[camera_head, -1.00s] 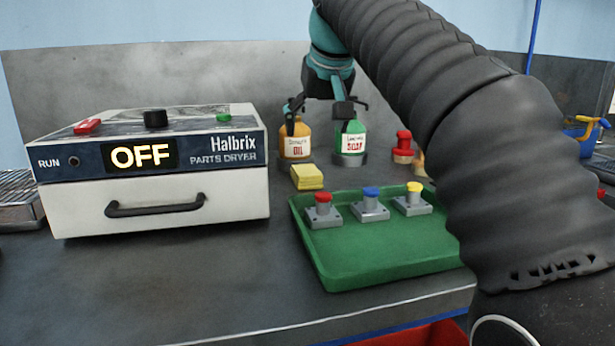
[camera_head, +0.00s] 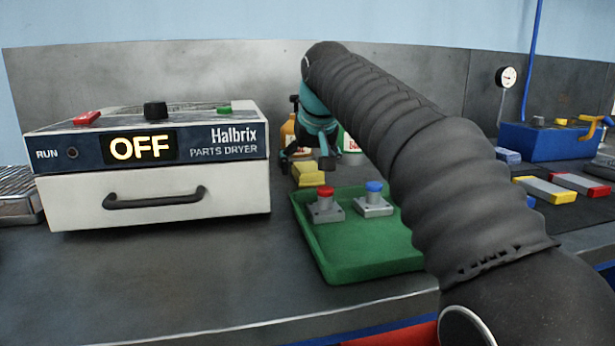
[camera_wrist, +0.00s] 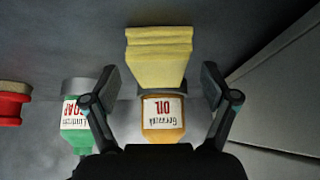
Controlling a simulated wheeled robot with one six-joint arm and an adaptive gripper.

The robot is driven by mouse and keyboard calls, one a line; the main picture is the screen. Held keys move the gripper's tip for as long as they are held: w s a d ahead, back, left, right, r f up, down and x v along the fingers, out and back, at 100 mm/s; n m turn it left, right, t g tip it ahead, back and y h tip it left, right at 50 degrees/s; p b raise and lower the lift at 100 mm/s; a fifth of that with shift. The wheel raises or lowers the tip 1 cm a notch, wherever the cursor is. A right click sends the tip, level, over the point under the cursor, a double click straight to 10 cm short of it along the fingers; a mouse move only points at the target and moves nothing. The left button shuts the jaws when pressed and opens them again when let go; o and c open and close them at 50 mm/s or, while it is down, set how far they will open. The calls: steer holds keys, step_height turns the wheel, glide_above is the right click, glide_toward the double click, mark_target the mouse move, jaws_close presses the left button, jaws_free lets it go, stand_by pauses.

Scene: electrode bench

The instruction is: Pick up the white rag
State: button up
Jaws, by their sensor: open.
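I see no white rag in either view. A yellow folded cloth or sponge-like stack (camera_head: 309,176) lies on the bench between the parts dryer and the green tray. It also shows at the top middle of the wrist view (camera_wrist: 159,57). My gripper (camera_head: 307,162) is just above or behind it in the head view, pointing down. In the wrist view my gripper (camera_wrist: 160,87) is open, its fingers apart on either side of the yellow stack's lower end. No contact shows.
The parts dryer (camera_head: 150,190), reading OFF, stands left. The green tray (camera_head: 340,262) with red and blue knobbed blocks is right. An oil bottle (camera_wrist: 162,118) and a green soap bottle (camera_wrist: 76,125) stand close by the gripper. A blue box (camera_head: 545,141) is far right.

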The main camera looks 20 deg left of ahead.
mark_target(305, 163)
steer(key=shift+w+a+f, duration=0.1)
steer(key=shift+w+f, duration=0.05)
steer(key=shift+f, duration=0.15)
steer(key=c, duration=1.2)
steer(key=shift+r, duration=0.5)
step_height(305, 163, up, 4)
steer(key=shift+f+p, duration=0.2)
steer(key=shift+p, duration=0.9)
steer(key=s+d+r, duration=0.1)
steer(key=d+r, duration=0.1)
steer(key=d, duration=0.1)
steer(key=s+d+r, duration=0.1)
steer(key=d+r, duration=0.1)
steer(key=d, duration=0.2)
steer(key=s+d+r, duration=0.1)
steer(key=d+r, duration=0.1)
steer(key=d, duration=0.2)
steer(key=shift+d+r, duration=0.15)
steer(key=shift+r, duration=0.1)
